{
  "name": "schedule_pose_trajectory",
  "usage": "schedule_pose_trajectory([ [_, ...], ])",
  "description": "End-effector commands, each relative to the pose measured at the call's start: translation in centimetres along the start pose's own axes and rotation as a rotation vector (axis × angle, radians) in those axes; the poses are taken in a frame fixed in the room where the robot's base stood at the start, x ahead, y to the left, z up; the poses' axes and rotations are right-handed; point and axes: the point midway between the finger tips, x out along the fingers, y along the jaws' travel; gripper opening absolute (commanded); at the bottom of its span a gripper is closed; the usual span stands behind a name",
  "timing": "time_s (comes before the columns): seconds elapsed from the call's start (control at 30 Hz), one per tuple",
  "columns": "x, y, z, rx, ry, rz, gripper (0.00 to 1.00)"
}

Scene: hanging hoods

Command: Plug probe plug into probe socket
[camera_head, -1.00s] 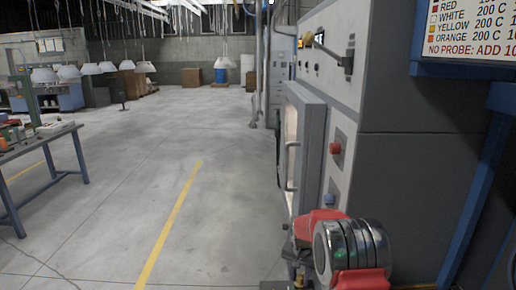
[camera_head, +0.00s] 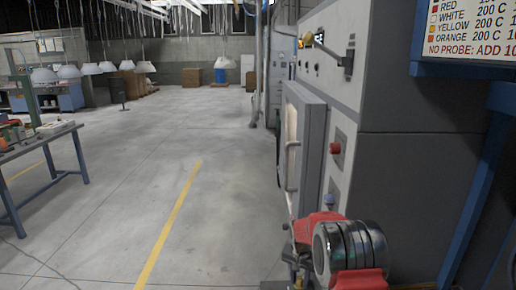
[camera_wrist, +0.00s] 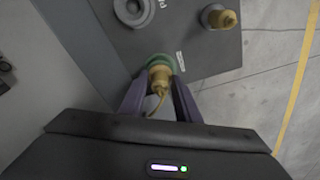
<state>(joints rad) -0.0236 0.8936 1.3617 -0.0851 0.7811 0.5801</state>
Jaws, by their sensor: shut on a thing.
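In the wrist view my gripper (camera_wrist: 158,98) has its two purple fingers closed around a yellow-brass plug (camera_wrist: 159,76) with a thin yellow cable trailing back from it. The plug's front end lies against or inside a green-ringed socket (camera_wrist: 153,62) on the grey panel; I cannot tell how deep it sits. A small white label is beside this socket. In the head view the fingers, plug and socket cannot be made out.
The grey panel (camera_wrist: 205,58) also has a grey round fitting (camera_wrist: 133,10) and a brass-capped fitting (camera_wrist: 219,17). In the head view, the cabinet door (camera_head: 304,150) and red button (camera_head: 336,148) stand near my arm. Open floor lies left, before a table (camera_head: 42,145).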

Motion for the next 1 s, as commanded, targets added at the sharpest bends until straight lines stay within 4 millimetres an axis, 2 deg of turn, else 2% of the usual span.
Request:
schedule_pose_trajectory([
  [0.03, 0.3, 0.5, 0.0, 0.003, -0.004, 0.005, 0.31],
  [0.33, 0.3, 0.5, 0.0, 0.003, -0.004, 0.005, 0.51],
  [0.67, 0.0, 0.5, 0.0, 0.004, -0.004, 0.005, 0.51],
  [0.83, -1.6, 0.4, -0.1, 0.004, -0.002, 0.004, 0.51],
  [1.0, -4.4, 0.3, -0.2, 0.003, 0.002, 0.002, 0.51],
])
